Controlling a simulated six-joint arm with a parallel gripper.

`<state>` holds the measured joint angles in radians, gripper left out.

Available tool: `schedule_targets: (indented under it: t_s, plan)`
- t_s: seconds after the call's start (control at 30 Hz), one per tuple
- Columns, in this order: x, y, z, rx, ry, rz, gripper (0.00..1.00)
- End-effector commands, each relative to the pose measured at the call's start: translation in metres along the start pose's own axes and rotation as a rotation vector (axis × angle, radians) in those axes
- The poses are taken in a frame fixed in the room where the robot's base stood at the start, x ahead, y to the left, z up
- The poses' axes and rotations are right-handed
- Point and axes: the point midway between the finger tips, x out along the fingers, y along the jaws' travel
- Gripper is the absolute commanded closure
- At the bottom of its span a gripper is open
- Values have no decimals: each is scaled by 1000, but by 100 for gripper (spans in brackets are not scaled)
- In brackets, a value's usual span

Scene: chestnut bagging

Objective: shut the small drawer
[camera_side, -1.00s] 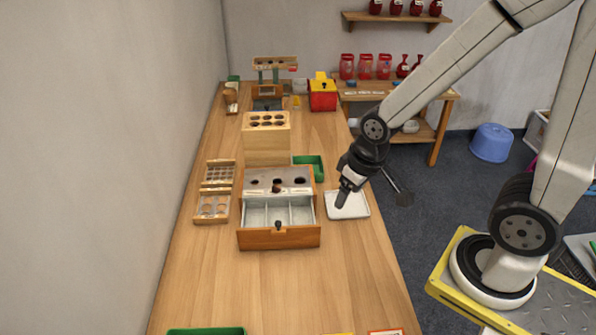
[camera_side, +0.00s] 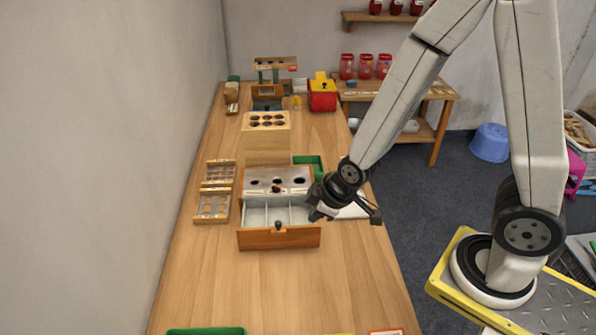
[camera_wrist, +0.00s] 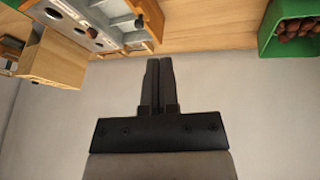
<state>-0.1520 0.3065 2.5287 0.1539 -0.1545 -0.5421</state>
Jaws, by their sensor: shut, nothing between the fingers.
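The small drawer (camera_side: 279,238) is pulled out of its wooden cabinet (camera_side: 278,180) on the bench. Its wooden front has a dark knob (camera_side: 278,224), and its pale divided inside shows. In the wrist view the drawer (camera_wrist: 112,12) is at the upper left, partly cut off by the frame's edge. My gripper (camera_side: 314,213) is just right of the drawer's right side in the side view, apparently above bench height. Its two dark fingers (camera_wrist: 160,62) are together and empty in the wrist view. I cannot tell whether they touch the drawer.
A white tray (camera_side: 354,211) lies behind my gripper, partly hidden. A tall wooden block with holes (camera_side: 267,145) stands behind the cabinet. Divided trays (camera_side: 212,206) lie left of it. A green bin (camera_wrist: 283,48) holds chestnuts. The bench in front of the drawer is clear.

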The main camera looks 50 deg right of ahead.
Motion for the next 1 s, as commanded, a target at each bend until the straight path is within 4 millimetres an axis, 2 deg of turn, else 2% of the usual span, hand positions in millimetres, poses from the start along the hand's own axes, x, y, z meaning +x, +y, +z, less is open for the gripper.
schedule_targets:
  t_s: [0.1,0.33,0.73,1.0]
  plan:
    - [17,-8,-3,-135,41,31,100]
    - [33,-15,-7,-295,88,86,100]
    - [37,-15,-8,-318,95,97,100]
    - [49,-14,-9,-317,93,96,100]
